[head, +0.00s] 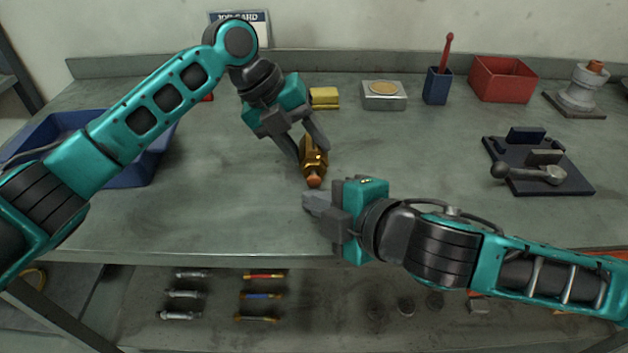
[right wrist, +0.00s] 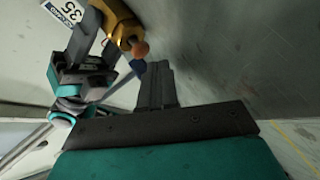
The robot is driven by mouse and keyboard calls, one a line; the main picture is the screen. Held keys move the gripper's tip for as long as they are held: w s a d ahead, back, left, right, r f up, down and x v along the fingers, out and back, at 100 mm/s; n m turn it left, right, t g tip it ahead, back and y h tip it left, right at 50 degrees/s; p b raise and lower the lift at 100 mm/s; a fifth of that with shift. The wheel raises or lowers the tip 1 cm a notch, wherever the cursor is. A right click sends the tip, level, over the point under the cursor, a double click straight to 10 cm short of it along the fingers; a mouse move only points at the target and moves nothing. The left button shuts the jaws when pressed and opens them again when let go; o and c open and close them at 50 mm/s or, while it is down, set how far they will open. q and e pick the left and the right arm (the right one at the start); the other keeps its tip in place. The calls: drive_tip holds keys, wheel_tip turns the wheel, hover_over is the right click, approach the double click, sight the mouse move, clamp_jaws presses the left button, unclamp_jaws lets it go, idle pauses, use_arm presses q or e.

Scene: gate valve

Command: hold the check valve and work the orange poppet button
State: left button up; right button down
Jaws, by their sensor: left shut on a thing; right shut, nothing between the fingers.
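The brass check valve (head: 313,157) is held above the middle of the bench, with its orange poppet button (head: 314,181) at the end facing the bench's front edge. My left gripper (head: 308,150) is shut on the valve body. My right gripper (head: 308,202) is shut and empty, its tips just below the button in the head view and apart from it. In the right wrist view the valve (right wrist: 123,22) and button (right wrist: 140,49) show beyond my right fingertips (right wrist: 158,68). A tag reading 35 shows beside the valve there.
A blue bin (head: 140,165) stands at the left. A yellow block (head: 324,98), a scale-like box (head: 384,95), a blue cup (head: 437,86) and a red bin (head: 502,80) line the back. A dark fixture (head: 540,175) sits at the right. The bench front centre-left is clear.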

sight(321, 244)
drive_tip(key=shift+w, duration=0.1)
idle(0.4)
drive_tip(key=shift+w, duration=0.3)
use_arm(q)
drive_tip(key=shift+d, duration=0.1)
use_arm(e)
drive_tip(key=shift+w, duration=0.65)
idle(0.7)
drive_tip(key=shift+s, duration=1.05)
drive_tip(key=shift+s+d, duration=0.1)
drive_tip(key=shift+s, duration=2.4)
